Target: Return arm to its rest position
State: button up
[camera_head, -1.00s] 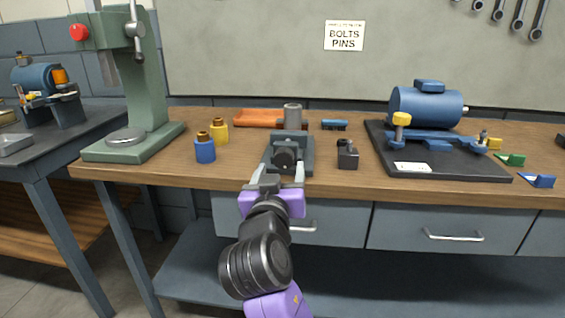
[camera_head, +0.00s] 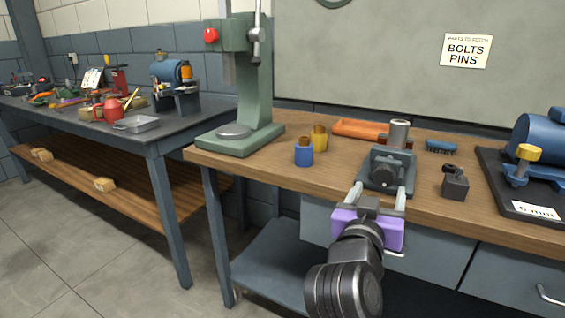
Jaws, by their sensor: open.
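My gripper (camera_head: 379,192) is at the front edge of the wooden workbench (camera_head: 460,207), its two pale fingers spread apart. A purple band sits behind the fingers, and my dark arm reaches up to it from the lower part of the picture. The fingertips appear close to the near side of a dark grey split casing fixture (camera_head: 378,176), which has a round dark opening and a grey cylinder (camera_head: 398,134) standing at its back. I cannot tell whether the fingers touch the fixture. Nothing shows held between the fingers.
A green press (camera_head: 245,85) stands at the bench's left end. Blue (camera_head: 304,155) and yellow (camera_head: 319,140) bottles, an orange tray (camera_head: 362,129), a blue brush (camera_head: 441,146) and a dark block (camera_head: 454,184) surround the fixture. A blue motor (camera_head: 540,140) is at right. Open floor (camera_head: 110,250) lies left.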

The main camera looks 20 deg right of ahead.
jog(key=w+a+r+n+t+y, duration=0.2)
jog(key=w+a+n+t+y, duration=0.15)
jog(key=a+n+t, duration=0.35)
jog(key=s+a+f+n+t+y, duration=0.2)
jog(key=s+a+f+n+y, duration=0.2)
jog(key=s+a+f+y, duration=0.5)
jog(key=s+a+f+m+g+y, duration=0.15)
jog(key=s+f, duration=0.35)
jog(key=s, duration=0.5)
jog(key=s+f+g, duration=0.2)
jog(key=s+f, duration=0.3)
jog(key=s, duration=0.4)
jog(key=s+a+f+m+g, duration=0.15)
jog(key=s+f, duration=0.35)
jog(key=s, duration=0.5)
notch_tip(320, 180, up, 20)
jog(key=d+n+p, duration=0.1)
jog(key=p, duration=1.8)
jog(key=shift+p, duration=0.4)
